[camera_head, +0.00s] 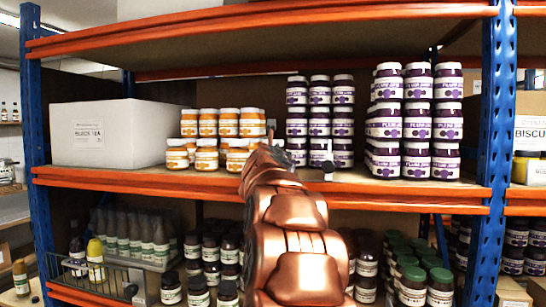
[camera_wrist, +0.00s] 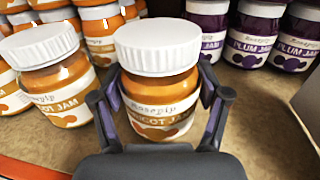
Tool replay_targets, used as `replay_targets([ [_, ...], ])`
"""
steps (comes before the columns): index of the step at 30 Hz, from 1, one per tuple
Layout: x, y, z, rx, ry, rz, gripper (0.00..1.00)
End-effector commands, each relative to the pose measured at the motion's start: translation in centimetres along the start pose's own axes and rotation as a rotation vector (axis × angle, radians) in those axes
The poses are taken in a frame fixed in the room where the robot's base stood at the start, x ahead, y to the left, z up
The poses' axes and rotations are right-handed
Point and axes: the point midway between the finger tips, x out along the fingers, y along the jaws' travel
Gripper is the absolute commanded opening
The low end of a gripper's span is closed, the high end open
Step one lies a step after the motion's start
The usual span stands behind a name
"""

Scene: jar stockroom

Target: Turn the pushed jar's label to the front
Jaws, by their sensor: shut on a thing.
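My gripper (camera_wrist: 157,95) is shut on an apricot jam jar (camera_wrist: 165,112) with a white lid and orange contents. One dark finger is on each side of the glass. The jar looks upright on the wooden shelf. In the head view my arm hides the held jar and most of the gripper; the apricot jar group (camera_head: 208,125) shows left of the arm.
Plum jam jars (camera_wrist: 262,35) stand behind and to the right, stacked in the head view (camera_head: 402,120). A large white box (camera_head: 122,135) is left of the apricot jars. The orange shelf edge (camera_head: 420,195) runs in front. Bare shelf lies right of the held jar.

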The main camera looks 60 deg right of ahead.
Motion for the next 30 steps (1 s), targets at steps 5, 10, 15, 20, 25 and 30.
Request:
replay_targets([
  [5, -0.04, 0.02, -0.13, 0.000, -0.002, 0.001, 0.06],
  [10, -0.02, 0.04, -0.25, 0.000, 0.000, 0.001, 0.06],
  [15, 0.01, 0.04, -0.34, 0.000, 0.001, 0.000, 0.83],
  [20, 0.00, 0.03, -0.31, 0.000, 0.001, 0.000, 1.00],
  [25, 0.00, 0.03, -0.28, 0.000, 0.000, 0.000, 1.00],
  [30, -0.03, 0.01, -0.33, 0.000, 0.001, 0.000, 1.00],
])
